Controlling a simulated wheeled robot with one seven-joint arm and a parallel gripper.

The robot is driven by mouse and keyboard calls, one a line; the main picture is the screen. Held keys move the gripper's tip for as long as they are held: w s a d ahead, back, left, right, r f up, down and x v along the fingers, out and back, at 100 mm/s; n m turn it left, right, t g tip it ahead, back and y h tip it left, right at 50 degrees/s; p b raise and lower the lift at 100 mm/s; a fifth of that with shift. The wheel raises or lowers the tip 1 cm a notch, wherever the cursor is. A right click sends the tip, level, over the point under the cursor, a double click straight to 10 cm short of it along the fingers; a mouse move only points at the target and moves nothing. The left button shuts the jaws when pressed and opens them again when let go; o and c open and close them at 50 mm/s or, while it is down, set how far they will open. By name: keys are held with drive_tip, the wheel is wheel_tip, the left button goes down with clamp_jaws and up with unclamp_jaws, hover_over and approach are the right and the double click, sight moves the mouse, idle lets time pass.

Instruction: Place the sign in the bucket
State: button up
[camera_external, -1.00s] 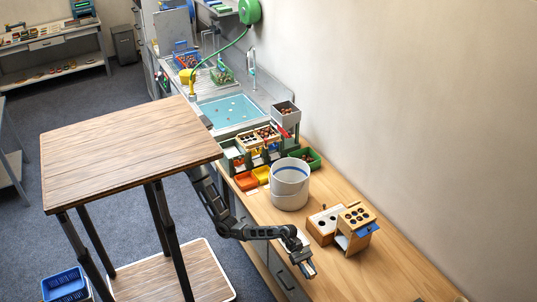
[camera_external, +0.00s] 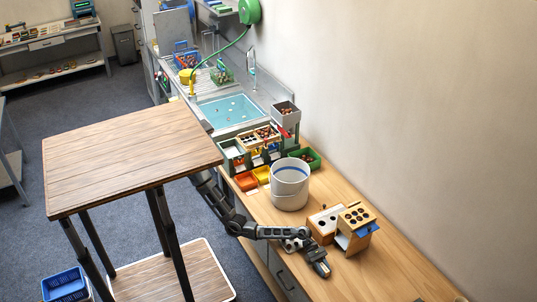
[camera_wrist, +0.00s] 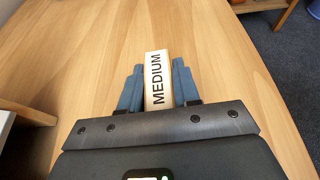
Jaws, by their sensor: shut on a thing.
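The sign (camera_wrist: 157,85) is a small pale wooden block lettered "MEDIUM". In the wrist view it sits between the two blue-grey fingers of my gripper (camera_wrist: 158,70), which is shut on it. In the external view my gripper (camera_external: 322,269) is low over the wooden counter, in front of the wooden hole-blocks; the sign cannot be made out there. The bucket (camera_external: 289,193) is white with a blue band and stands upright on the counter, behind and to the left of my gripper, apart from it.
Wooden blocks with round holes (camera_external: 325,220) stand between the bucket and the counter's right part. The counter's near right (camera_external: 385,280) is clear.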

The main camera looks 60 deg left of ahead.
drive_tip(key=shift+f, duration=0.2)
drive_tip(key=o, duration=1)
drive_tip(key=shift+f+b, duration=0.35)
drive_tip(key=shift+b, duration=0.8)
drive_tip(key=p+v, duration=0.1)
drive_tip(key=v, duration=0.1)
drive_tip(key=p+v, duration=0.1)
drive_tip(key=v, duration=0.1)
drive_tip(key=p+v, duration=0.1)
drive_tip(key=v, duration=0.2)
drive_tip(key=shift+r+p, duration=0.3)
drive_tip(key=shift+r, duration=0.1)
drive_tip(key=shift+a+r, duration=0.1)
drive_tip(key=shift+a, duration=0.3)
